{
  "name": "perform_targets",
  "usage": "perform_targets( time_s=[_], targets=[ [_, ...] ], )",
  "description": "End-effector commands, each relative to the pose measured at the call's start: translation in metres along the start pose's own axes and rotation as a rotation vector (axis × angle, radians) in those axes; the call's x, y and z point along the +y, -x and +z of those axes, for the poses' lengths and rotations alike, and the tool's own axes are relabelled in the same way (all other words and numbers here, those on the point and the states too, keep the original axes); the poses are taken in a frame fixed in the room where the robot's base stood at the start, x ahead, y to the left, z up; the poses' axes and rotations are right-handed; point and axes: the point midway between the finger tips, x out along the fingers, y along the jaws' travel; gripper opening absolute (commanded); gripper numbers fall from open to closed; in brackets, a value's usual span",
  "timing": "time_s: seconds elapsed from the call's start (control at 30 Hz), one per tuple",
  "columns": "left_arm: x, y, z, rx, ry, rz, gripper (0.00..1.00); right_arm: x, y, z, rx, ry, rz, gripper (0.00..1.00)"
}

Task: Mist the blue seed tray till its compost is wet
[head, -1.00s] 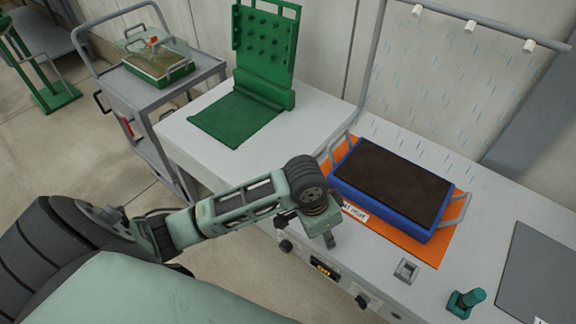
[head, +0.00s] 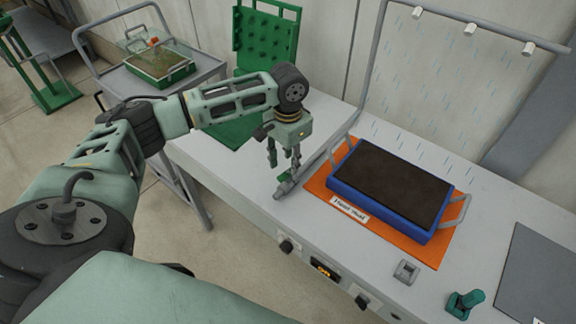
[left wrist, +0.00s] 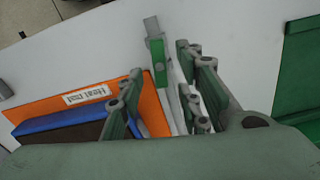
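The blue seed tray (head: 380,213) lies on the orange heat mat (head: 422,248) on the bench. Its compost (head: 392,183) looks dark brown; I cannot tell how wet it is. Mist streaks show below the nozzles (head: 471,26) of the grey overhead pipe (head: 372,75), mostly behind the tray. A green valve piece with a grey end (head: 283,186) sits at the pipe's low end, left of the mat; it also shows in the left wrist view (left wrist: 158,58). My left gripper (head: 284,168) is open and points down at this valve piece, its fingers apart. The right gripper is out of view.
A green pegboard stand (head: 265,40) is behind my left arm. A trolley (head: 118,80) with a covered green tray (head: 160,68) stands at the back left. A small switch (head: 405,271), a green fitting (head: 465,302) and a grey mat (head: 540,270) lie to the right.

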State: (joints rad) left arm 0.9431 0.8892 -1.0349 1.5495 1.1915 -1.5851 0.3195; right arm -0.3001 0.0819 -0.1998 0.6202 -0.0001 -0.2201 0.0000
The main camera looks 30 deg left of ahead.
Motion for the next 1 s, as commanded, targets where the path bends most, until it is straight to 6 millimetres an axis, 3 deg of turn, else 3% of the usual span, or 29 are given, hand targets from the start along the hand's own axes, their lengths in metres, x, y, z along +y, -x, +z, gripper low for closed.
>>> perform_targets(
  time_s=[0.23,0.57,0.9,1.0],
  targets=[
    [0.0,-0.028,0.0,0.0,-0.002,0.0,0.33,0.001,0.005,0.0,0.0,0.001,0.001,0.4],
    [0.001,-0.033,0.0,0.001,-0.003,0.0,0.32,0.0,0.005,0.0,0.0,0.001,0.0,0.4],
    [0.0,-0.032,0.0,0.001,-0.002,0.0,0.02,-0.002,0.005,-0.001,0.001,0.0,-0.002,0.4],
    [0.0,-0.032,0.0,0.001,-0.002,-0.001,0.0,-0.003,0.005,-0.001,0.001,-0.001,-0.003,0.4]
  ],
)
